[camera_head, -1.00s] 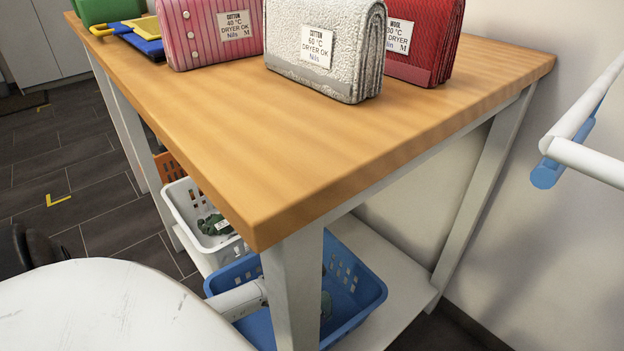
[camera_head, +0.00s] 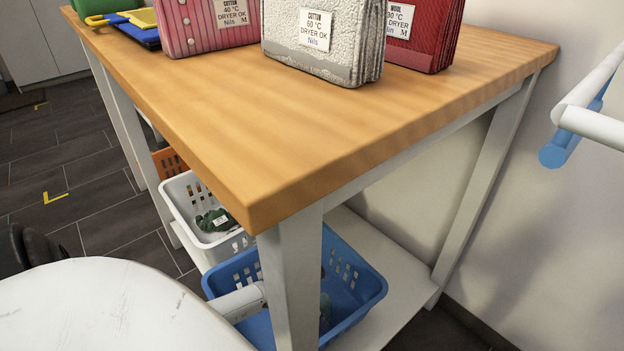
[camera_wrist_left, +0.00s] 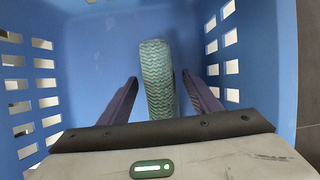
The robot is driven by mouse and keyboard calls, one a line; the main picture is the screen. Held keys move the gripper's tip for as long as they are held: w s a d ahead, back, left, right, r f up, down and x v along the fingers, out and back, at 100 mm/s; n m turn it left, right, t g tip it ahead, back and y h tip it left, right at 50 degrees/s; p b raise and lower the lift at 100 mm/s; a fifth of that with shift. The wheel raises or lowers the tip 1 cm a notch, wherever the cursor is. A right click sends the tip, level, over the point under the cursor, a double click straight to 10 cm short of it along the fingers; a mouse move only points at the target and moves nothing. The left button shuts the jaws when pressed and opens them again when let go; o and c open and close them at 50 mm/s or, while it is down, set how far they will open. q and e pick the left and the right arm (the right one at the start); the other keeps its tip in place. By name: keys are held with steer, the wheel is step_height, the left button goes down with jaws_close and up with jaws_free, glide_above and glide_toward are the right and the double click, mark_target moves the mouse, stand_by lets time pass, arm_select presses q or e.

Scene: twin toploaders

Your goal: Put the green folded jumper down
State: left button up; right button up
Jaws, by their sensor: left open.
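The green folded jumper (camera_wrist_left: 157,80) stands on edge in the blue basket (camera_wrist_left: 90,60), as the left wrist view shows. It has a pale zigzag knit and appears to rest on the basket floor. My left gripper (camera_wrist_left: 160,77) is open, with one dark finger on each side of the jumper. A small gap shows on the left; the right finger is very close, and I cannot tell if it touches. In the head view the blue basket (camera_head: 352,300) is on the low shelf, and the table leg hides most of its inside. My right gripper is not in view.
The wooden tabletop (camera_head: 300,130) is above the baskets, with its leg (camera_head: 292,280) in front. It holds folded pink (camera_head: 205,22), grey (camera_head: 322,40) and red (camera_head: 425,35) clothes. A white basket (camera_head: 190,200) holds a dark green item (camera_head: 215,220). White bars (camera_head: 595,115) are at right.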

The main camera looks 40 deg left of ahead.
arm_select(q)
steer(key=p+v, duration=0.6)
steer(key=v, duration=0.5)
steer(key=shift+s+r, duration=0.25)
steer(key=shift+r, duration=0.25)
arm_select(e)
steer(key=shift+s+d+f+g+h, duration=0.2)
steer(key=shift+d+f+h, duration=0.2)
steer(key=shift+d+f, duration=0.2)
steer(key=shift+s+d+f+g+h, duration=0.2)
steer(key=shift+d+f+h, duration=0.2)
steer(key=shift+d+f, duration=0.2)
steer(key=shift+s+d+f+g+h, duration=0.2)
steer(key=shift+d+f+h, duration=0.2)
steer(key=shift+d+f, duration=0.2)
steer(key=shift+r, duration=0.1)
